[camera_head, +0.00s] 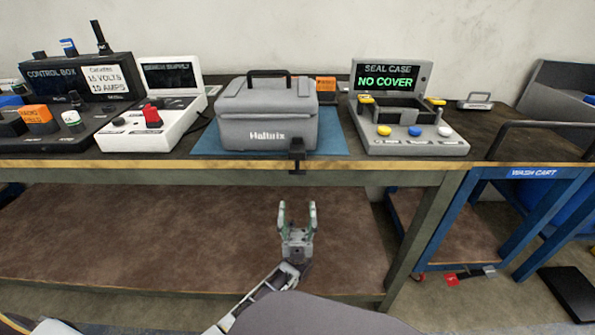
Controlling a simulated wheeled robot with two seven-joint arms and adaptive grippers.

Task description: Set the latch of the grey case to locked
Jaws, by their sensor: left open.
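The grey case (268,112) stands closed on a blue mat (333,141) near the table's front edge. It has a black handle on its lid and white lettering on its front. A black latch-like piece (297,148) shows at the lower right of its front, by the table edge; I cannot tell its setting or whether it belongs to the case. My left gripper (297,213) is open and empty, pointing up, below and in front of the table edge, apart from the case. My right gripper is not in view.
A control box (75,78) and a white device with a red switch (151,118) stand left of the case. A seal case station (412,146) reading "NO COVER" stands to the right. The table's front edge (120,163) lies between gripper and case. A wash cart (532,172) is at right.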

